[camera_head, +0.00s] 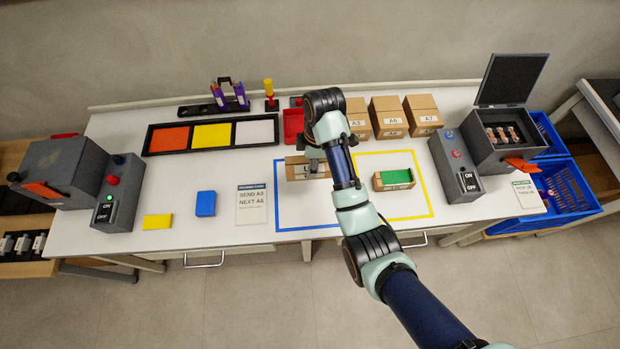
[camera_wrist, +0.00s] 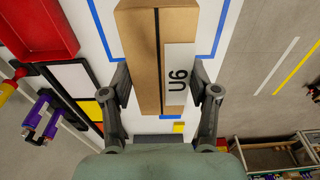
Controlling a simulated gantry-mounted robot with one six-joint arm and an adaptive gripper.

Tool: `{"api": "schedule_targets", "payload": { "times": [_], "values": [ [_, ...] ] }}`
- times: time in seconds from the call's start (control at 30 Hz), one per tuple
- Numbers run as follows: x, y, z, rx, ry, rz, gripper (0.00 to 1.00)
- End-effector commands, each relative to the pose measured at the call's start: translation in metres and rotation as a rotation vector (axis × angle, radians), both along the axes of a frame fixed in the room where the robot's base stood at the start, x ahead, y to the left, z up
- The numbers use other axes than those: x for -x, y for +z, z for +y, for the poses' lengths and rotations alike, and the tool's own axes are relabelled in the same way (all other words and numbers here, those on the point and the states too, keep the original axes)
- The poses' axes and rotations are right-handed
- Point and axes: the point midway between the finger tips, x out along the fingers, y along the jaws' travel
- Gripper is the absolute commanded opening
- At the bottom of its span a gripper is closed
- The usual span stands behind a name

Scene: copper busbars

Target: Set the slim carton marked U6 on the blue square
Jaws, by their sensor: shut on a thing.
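The slim brown carton (camera_head: 297,170) lies over the upper part of the blue square outline (camera_head: 276,205) on the white table. In the wrist view the carton (camera_wrist: 143,55) shows its U6 label, with a blue line (camera_wrist: 217,35) on either side of it. My gripper (camera_head: 313,160) is shut on the carton, one finger on each long side, as the wrist view also shows (camera_wrist: 166,88). I cannot tell whether the carton touches the table or hangs just above it. My arm hides part of the square's right side.
A yellow outline (camera_head: 430,195) to the right holds a green-topped open carton (camera_head: 394,179). Boxes A3, A6 (camera_head: 388,117) and A7 stand behind. A red bin (camera_head: 292,125) is behind the square. A sign card (camera_head: 251,205) and a blue block (camera_head: 205,203) lie left.

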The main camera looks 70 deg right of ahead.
Motion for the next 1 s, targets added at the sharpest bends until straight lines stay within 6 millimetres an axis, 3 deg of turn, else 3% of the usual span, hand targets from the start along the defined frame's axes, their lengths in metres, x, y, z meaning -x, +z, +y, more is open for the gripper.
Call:
{"api": "schedule_targets", "payload": {
  "times": [0.03, 0.3, 0.57, 0.8, 1.0],
  "values": [
    [0.000, -0.029, 0.000, 0.000, 0.000, 0.000, 0.27],
    [0.000, -0.090, 0.000, 0.000, 0.000, 0.000, 0.27],
    [-0.001, -0.101, 0.000, 0.002, 0.000, -0.001, 0.27],
    [0.000, -0.141, 0.001, -0.001, 0.000, 0.000, 0.27],
    [-0.001, -0.141, 0.000, 0.002, 0.000, -0.001, 0.27]
  ]
}}
